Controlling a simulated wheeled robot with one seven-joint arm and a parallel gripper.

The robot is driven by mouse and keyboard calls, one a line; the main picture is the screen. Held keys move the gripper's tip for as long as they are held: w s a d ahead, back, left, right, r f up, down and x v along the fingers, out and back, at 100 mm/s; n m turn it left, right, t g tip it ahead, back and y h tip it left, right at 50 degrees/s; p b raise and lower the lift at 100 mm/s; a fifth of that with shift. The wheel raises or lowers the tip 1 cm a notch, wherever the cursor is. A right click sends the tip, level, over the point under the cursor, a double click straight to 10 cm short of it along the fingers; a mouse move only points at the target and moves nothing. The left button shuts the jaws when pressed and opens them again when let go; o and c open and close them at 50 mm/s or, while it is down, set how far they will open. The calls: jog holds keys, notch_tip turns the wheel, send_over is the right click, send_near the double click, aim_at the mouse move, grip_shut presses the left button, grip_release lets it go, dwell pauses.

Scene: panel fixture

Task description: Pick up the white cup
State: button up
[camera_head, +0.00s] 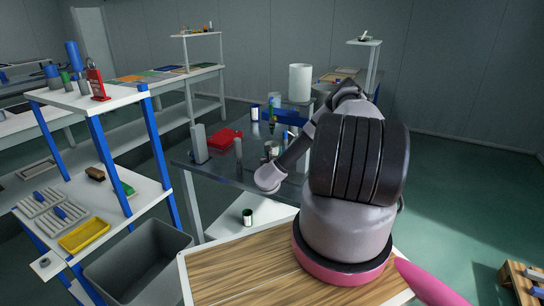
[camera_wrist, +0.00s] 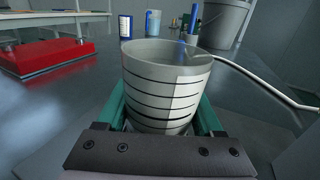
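The white cup (camera_wrist: 160,92) has thin dark bands and stands upright, its open rim facing up, in the middle of the wrist view. My gripper (camera_wrist: 162,112) has a green finger on each side of the cup, close against its wall. I cannot tell whether the fingers press on it or leave a small gap. The cup's lower part is partly hidden by the gripper's dark palm. In the head view, a small pale cup (camera_head: 271,147) shows on the dark table beside my arm, which hides most of my gripper there.
A red box (camera_wrist: 48,55) lies left of the cup. A grey bucket (camera_wrist: 222,22), a blue-and-white container (camera_wrist: 125,27) and a pale cable (camera_wrist: 262,82) are beyond it.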

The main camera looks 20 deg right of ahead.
grip_shut()
jog(key=shift+r, duration=0.1)
